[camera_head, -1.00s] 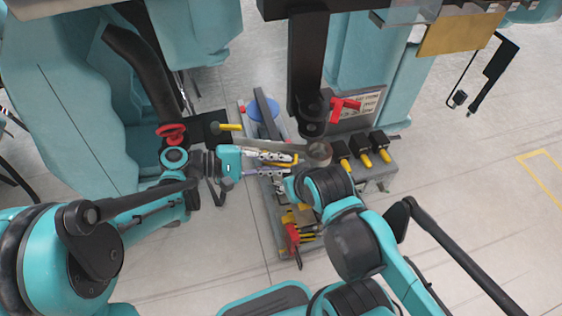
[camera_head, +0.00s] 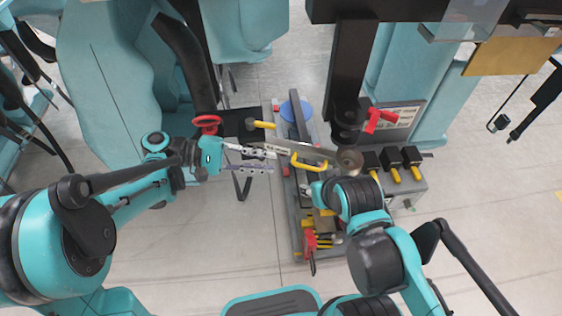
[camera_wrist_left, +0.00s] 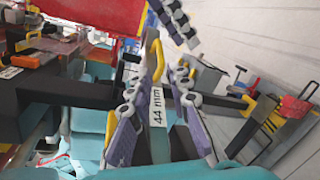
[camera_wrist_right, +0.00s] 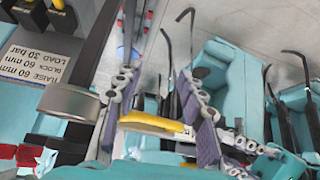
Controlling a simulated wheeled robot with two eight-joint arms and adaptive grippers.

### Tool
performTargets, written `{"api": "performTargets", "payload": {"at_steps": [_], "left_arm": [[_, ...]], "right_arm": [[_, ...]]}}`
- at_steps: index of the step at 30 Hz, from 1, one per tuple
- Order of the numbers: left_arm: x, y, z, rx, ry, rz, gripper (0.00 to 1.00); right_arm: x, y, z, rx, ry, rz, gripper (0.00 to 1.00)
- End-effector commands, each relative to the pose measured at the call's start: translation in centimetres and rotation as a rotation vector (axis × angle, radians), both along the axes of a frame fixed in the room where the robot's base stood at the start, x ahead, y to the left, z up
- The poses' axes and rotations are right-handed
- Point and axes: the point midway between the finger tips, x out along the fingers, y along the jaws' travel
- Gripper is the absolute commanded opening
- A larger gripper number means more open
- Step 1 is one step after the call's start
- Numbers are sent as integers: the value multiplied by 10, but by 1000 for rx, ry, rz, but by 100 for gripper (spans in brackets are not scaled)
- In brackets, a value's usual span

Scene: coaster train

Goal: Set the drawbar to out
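A long grey bar (camera_head: 325,151), which I take to be the drawbar, lies across the grey unit and runs to a round end at the right. A yellow handle (camera_head: 310,162) shows beside it. My left gripper (camera_head: 270,160) is open and empty, left of the handle and apart from it.
A red lever (camera_head: 379,119) and several yellow-tipped black blocks (camera_head: 392,160) are at the right. A red handwheel (camera_head: 206,123) and a blue disc (camera_head: 296,109) lie farther back. A red tool (camera_head: 310,241) is at the front. Bare floor (camera_head: 250,235) is free at the front left.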

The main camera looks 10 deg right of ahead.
Motion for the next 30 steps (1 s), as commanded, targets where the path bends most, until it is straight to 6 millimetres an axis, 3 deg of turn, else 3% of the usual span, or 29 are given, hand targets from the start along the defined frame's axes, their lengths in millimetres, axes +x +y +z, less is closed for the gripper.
{"api": "performTargets", "payload": {"at_steps": [10,15,20,25,30], "left_arm": [[1,6,1,0,0,0,19],[1,6,1,0,0,0,19],[0,6,1,16,-7,8,19],[-5,13,-6,147,-83,74,19],[-20,46,-29,438,-276,173,19]], "right_arm": [[0,0,0,0,0,0,40],[0,0,0,0,0,0,0],[0,0,0,0,0,0,0],[0,0,0,0,0,0,0],[0,0,0,0,0,0,0]]}}
